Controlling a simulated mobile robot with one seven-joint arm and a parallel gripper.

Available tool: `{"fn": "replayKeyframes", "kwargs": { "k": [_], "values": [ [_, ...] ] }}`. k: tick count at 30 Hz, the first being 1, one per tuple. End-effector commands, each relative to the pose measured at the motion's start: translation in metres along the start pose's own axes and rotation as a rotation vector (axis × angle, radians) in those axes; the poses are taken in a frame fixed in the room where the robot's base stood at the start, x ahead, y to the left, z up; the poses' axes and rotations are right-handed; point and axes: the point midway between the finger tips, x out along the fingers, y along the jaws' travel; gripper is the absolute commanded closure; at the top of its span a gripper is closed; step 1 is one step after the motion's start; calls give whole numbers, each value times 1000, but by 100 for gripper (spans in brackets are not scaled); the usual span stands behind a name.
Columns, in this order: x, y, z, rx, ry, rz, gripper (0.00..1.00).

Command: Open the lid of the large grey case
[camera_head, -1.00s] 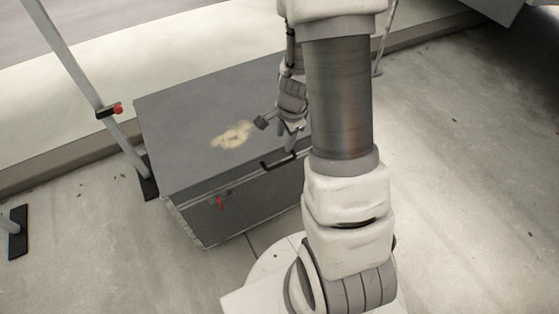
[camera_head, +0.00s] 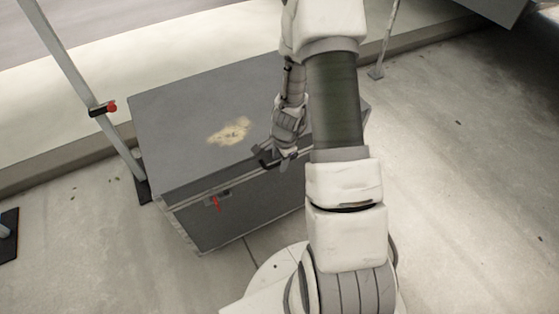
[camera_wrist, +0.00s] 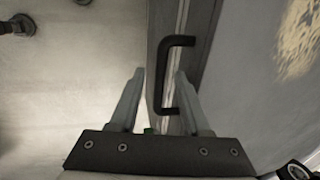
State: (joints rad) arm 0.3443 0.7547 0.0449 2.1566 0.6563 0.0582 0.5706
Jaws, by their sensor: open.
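The large grey case (camera_head: 190,105) stands on the floor in the head view, its lid shut, with a pale worn patch on top. A red latch (camera_head: 215,204) is on its front face. My gripper (camera_head: 272,158) is at the front top edge of the case, partly hidden by my arm. In the wrist view my gripper (camera_wrist: 160,85) is open. The black handle (camera_wrist: 174,74) of the case lies between and just beyond the fingers, near the lid seam. I cannot tell whether the fingers touch it. The lid top (camera_wrist: 250,90) fills the right side.
A metal stand pole (camera_head: 75,70) with a red knob rises at the left of the case. Another pole (camera_head: 385,45) stands behind at the right. A kerb (camera_head: 60,160) runs behind the case. The floor (camera_head: 470,200) on the right is clear.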

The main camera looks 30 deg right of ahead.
Motion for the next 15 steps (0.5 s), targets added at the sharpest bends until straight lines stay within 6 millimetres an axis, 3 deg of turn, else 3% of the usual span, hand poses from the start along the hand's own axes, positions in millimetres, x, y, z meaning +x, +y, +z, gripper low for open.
{"fn": "replayKeyframes", "kwargs": {
  "k": [5, 13, 15],
  "values": [
    [0, 0, 0, 0, 0, 0, 53],
    [0, 0, 0, -1, 0, 0, 98],
    [0, 0, 0, -1, 0, 0, 100]
  ]
}}
